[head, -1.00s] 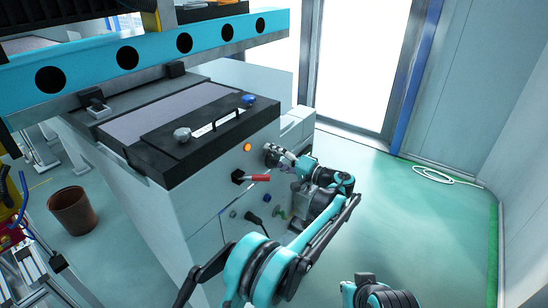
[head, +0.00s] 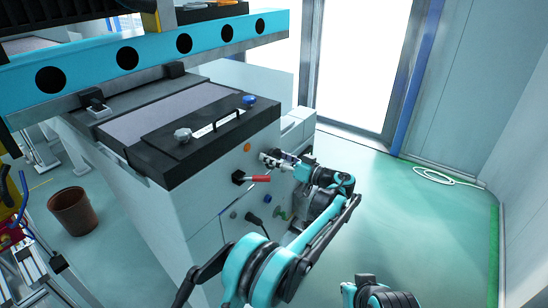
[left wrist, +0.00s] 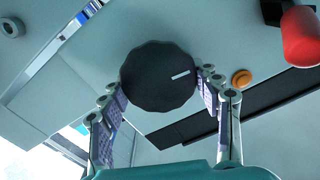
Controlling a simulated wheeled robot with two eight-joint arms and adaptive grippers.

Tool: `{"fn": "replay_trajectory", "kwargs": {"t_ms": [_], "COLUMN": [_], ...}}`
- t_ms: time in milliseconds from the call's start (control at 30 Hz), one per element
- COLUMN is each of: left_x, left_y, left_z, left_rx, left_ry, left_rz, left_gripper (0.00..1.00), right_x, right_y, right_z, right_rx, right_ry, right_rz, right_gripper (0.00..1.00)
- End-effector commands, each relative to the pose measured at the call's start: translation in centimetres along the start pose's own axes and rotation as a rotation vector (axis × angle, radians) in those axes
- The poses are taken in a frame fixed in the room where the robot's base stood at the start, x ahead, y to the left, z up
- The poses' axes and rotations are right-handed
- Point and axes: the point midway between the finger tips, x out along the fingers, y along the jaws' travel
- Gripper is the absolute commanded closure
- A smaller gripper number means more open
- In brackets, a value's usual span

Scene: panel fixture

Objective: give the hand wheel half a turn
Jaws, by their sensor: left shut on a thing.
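The hand wheel is a dark, round, scalloped knob (left wrist: 158,77) with a white mark toward its right side in the left wrist view. My left gripper (left wrist: 163,95) has one purple-padded finger on each side of it and is shut on it. In the head view my left gripper (head: 274,158) is at the upper right of the panel's front face, and its fingers mostly hide the wheel. My right gripper cannot be seen; only a piece of my arm shows at the bottom edge.
A red-handled lever (head: 260,179) sticks out just below left of the gripper; it also shows in the left wrist view (left wrist: 300,37). An orange lamp (head: 247,147) is close by. A black knob (head: 253,219) and a green part (head: 283,214) are lower down.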

Motion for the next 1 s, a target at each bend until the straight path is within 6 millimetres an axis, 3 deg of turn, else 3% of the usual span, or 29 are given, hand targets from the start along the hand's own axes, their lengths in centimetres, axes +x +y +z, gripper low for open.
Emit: {"fn": "replay_trajectory", "kwargs": {"t_ms": [300, 833, 867, 900, 1000], "left_x": [0.08, 0.08, 0.08, 0.07, 0.05], "left_y": [-0.08, -0.09, -0.08, -0.08, -0.08], "left_z": [0.01, 0.02, 0.02, 0.02, 0.02], "left_rx": [-0.113, -0.133, -0.133, -0.133, -0.133], "left_ry": [0.000, -0.001, -0.001, -0.001, 0.000], "left_rz": [0.000, 0.000, 0.000, 0.000, 0.000], "left_gripper": [0.66, 0.66, 0.29, 0.19, 0.16], "right_x": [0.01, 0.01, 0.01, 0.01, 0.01], "right_y": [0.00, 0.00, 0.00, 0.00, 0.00], "right_z": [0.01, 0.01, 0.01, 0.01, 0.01], "right_rx": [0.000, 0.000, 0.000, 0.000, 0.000], "right_ry": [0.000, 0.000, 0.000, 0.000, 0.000], "right_rz": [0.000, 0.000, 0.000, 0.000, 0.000], "right_gripper": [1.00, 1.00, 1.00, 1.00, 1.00]}}
